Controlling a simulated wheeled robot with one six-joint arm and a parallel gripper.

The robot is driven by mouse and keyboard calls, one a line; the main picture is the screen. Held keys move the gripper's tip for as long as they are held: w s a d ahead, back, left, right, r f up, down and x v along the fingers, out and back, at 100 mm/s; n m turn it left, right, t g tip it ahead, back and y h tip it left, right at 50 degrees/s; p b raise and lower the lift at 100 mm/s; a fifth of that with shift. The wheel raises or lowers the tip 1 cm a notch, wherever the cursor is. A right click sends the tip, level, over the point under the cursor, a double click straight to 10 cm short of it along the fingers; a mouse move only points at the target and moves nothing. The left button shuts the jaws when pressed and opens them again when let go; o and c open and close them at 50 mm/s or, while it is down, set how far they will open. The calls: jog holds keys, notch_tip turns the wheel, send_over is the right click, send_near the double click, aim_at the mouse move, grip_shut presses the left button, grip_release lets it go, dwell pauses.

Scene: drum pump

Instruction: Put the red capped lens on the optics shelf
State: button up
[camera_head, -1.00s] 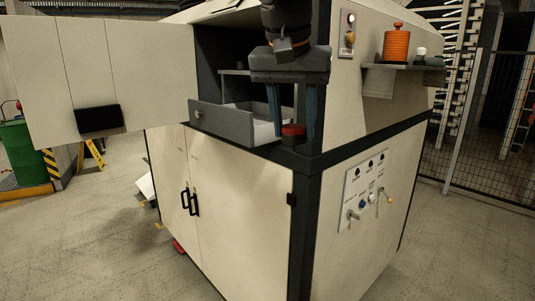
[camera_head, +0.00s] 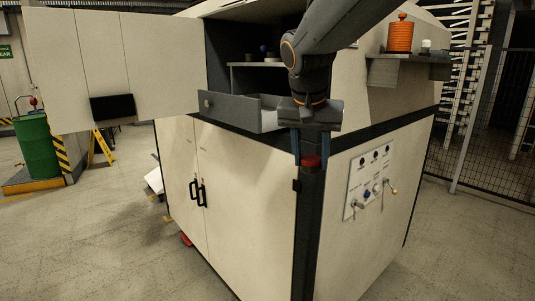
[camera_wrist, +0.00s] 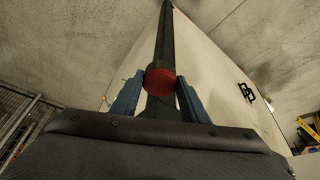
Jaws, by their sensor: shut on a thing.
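My gripper (camera_head: 311,158) is shut on the red capped lens (camera_head: 311,161), which hangs between the blue fingertips. In the head view they are in front of the machine's dark corner post, right of and below the open drawer. In the wrist view the round red cap (camera_wrist: 160,77) sits between my fingers (camera_wrist: 160,95); the rest of the lens is hidden. Inside the open compartment, a grey shelf (camera_head: 245,66) holds small dark and blue-topped pieces. An outside shelf (camera_head: 385,72) is on the right wall. No label shows which is the optics shelf.
The open drawer (camera_head: 232,113) juts out below the inner shelf. A large open door panel (camera_head: 110,60) extends left. An orange ribbed object (camera_head: 400,37) and a small white-topped piece (camera_head: 426,46) stand on the outside shelf. A control panel (camera_head: 371,180) with knobs is below it.

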jog(key=s+d+b+x, duration=0.1)
jog(key=s+b+x, duration=0.1)
jog(key=x, duration=0.8)
jog(key=s+d+f+b+x, duration=0.1)
jog(key=s+d+b+x, duration=0.1)
jog(key=x, duration=0.9)
jog(key=s+d+b+x, duration=0.1)
jog(key=s+b+x, duration=0.1)
jog(key=x, duration=0.9)
jog(key=shift+d+f+n, duration=0.3)
jog(key=shift+d+f, duration=0.15)
jog(key=shift+f, duration=0.05)
jog(key=shift+a, duration=0.1)
